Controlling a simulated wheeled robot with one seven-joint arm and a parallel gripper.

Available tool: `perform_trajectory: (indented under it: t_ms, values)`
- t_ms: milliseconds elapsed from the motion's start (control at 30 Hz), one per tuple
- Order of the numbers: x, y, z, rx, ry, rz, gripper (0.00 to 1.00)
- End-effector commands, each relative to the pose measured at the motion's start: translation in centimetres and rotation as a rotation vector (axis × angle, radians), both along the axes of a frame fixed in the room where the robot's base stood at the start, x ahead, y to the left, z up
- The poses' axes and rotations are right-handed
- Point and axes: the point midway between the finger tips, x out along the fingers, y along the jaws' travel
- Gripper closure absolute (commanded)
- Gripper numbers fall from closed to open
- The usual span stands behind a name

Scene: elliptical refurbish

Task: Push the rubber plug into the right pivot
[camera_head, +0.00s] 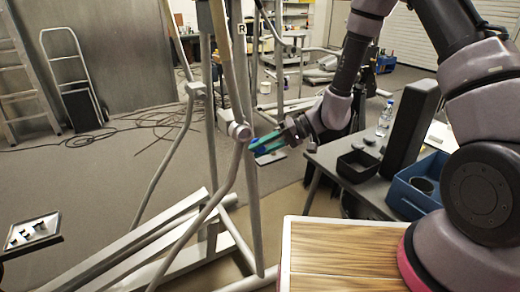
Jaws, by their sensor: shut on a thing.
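The grey elliptical frame (226,75) stands in the middle, with an "R" label near the top of its post. The right pivot (239,131) is the round joint where the curved lever meets the post.
A table at the right holds a black bin (358,166), a blue crate (401,192) and a bottle (386,115). Cables (120,130) lie on the floor behind.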

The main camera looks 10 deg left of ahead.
Motion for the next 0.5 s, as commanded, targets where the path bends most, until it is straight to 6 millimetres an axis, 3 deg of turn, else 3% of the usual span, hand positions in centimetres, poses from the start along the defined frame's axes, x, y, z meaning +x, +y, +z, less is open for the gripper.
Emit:
perform_trajectory:
  t_ms: [167, 500]
  values:
    - [0.1, 0.6, 0.1, 0.009, -0.012, 0.023, 1.0]
    - [2.1, 2.1, 0.0, 0.008, -0.011, 0.019, 1.0]
